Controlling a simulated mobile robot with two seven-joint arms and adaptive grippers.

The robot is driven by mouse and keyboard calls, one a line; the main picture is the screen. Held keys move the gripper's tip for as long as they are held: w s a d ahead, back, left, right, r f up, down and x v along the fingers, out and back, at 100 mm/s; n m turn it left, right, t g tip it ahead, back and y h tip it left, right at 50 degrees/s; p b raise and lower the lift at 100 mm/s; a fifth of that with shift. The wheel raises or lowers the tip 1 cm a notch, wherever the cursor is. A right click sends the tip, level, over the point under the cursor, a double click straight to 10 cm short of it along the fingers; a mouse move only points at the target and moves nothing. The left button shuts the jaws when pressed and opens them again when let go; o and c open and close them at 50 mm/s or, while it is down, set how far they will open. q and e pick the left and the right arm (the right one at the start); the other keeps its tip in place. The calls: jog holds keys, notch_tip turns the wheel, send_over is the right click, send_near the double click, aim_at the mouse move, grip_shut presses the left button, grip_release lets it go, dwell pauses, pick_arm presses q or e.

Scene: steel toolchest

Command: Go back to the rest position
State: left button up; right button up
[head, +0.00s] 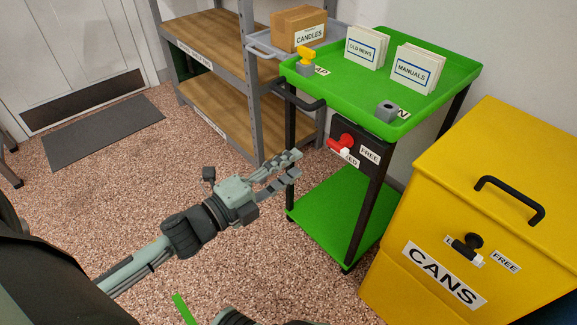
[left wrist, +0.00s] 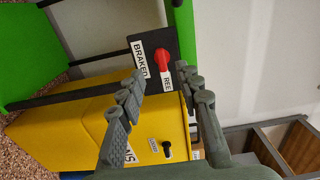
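My left gripper (head: 298,166) is in the middle of the head view, held out over the floor in front of the green cart (head: 325,205). Its two fingers are apart with nothing between them, and the left wrist view (left wrist: 168,90) shows the same gap. The red brake lever (head: 342,143) on the cart's dark plate is beyond the fingertips and looks clear of them. It also shows in the left wrist view (left wrist: 162,60), by the labels BRAKED and one partly hidden.
A yellow CANS bin (head: 440,235) with a black handle (head: 510,195) stands at the right. A steel shelf (head: 215,95) is behind the cart. The cart's top tray (head: 345,90) carries several items. Open speckled floor lies at the left, with a grey mat (head: 105,130).

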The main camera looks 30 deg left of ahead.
dwell(0.3)
pick_arm(q)
jog(key=s+a+f+n+g+y+p, duration=0.2)
jog(key=a+f+n+g+y, duration=0.45)
jog(key=f+n, duration=0.65)
jog(key=s+d+f+n+g+y, duration=0.1)
jog(key=s+d+f+n+g, duration=0.1)
jog(key=s+f+n+g, duration=0.5)
jog(key=s+f, duration=0.4)
jog(key=s, duration=0.2)
jog(key=shift+d+p, duration=0.25)
jog(key=shift+p, duration=0.05)
pick_arm(e)
notch_tip(320, 180, down, 6)
jog(key=shift+w+g, duration=0.3)
jog(key=shift+w, duration=0.15)
